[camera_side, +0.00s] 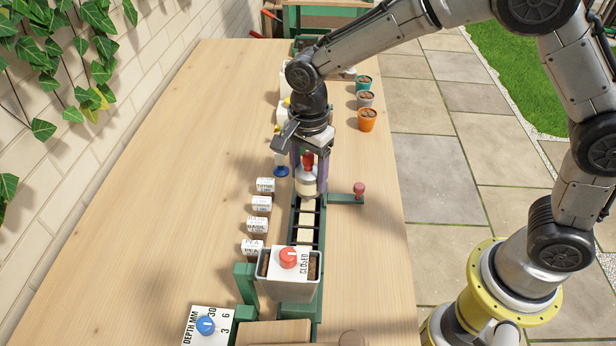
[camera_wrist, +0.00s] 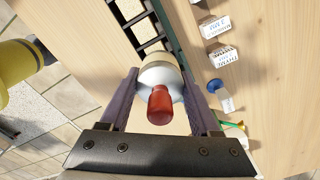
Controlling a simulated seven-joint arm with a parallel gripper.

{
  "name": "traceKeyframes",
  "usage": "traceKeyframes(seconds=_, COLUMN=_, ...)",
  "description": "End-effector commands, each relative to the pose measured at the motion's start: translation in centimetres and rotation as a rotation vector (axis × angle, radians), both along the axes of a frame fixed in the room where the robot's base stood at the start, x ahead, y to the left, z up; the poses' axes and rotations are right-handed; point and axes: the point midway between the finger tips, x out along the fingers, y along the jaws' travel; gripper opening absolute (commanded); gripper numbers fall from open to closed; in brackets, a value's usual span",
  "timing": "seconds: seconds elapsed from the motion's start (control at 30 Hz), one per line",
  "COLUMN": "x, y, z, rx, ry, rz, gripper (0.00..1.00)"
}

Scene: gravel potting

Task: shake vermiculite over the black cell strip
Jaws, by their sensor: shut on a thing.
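My gripper (camera_side: 309,172) is shut on a pale round shaker (camera_side: 307,189) with a red knob on top. In the wrist view, the two purple-grey fingers of my gripper (camera_wrist: 158,85) flank the shaker (camera_wrist: 161,72). The shaker is held upright over the far part of the black cell strip (camera_side: 321,226). The strip's near cells show pale squares of fill, with dark dividers between them. The strip also shows in the wrist view (camera_wrist: 147,42), beyond the shaker. The cells under the shaker are hidden, and no falling grains can be made out.
White label blocks (camera_side: 257,226) stand left of the strip. A grey bin with a red dial marked CLOSED (camera_side: 289,258) stands at its near end. A depth block with a blue knob (camera_side: 206,326) is at front left. Small pots (camera_side: 367,120) stand behind right. The left tabletop is clear.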

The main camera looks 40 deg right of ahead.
Motion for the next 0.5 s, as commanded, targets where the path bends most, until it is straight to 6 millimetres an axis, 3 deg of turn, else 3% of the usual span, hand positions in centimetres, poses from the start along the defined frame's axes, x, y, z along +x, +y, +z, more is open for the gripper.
traceKeyframes(seconds=0.23, x=0.0, y=0.0, z=0.3, rx=0.0, ry=-0.002, rz=0.0, gripper=0.23)
traceKeyframes(seconds=0.5, x=0.1, y=0.1, z=2.5, rx=0.002, ry=-0.004, rz=0.0, gripper=0.23)
